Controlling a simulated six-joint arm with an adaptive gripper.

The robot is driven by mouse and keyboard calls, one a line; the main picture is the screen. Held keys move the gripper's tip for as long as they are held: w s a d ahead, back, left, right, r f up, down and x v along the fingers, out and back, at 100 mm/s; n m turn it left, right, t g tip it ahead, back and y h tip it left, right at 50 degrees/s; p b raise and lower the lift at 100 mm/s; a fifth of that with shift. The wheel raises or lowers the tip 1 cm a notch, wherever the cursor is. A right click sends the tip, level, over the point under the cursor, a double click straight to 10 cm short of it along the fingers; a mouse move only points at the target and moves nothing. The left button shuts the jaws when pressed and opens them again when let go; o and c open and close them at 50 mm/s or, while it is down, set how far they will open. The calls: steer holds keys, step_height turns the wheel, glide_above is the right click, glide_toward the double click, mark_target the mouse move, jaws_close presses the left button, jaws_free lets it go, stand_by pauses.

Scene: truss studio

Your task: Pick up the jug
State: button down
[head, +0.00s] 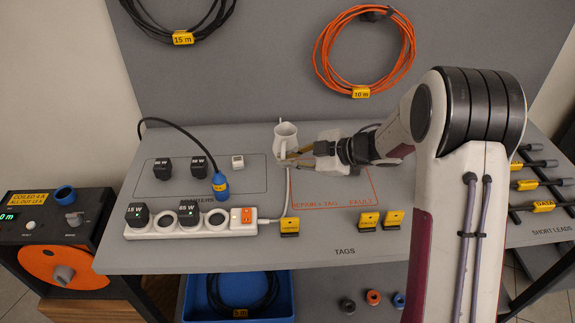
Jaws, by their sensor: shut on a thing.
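A blue plug (220,184) stands on the bench. Yellow tags (369,221) stand at the front. Coiled cables hang behind.

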mark_target(283, 149)
steer(key=shift+r, duration=1.7)
steer(key=shift+r, duration=0.15)
steer(key=shift+a, duration=0.1)
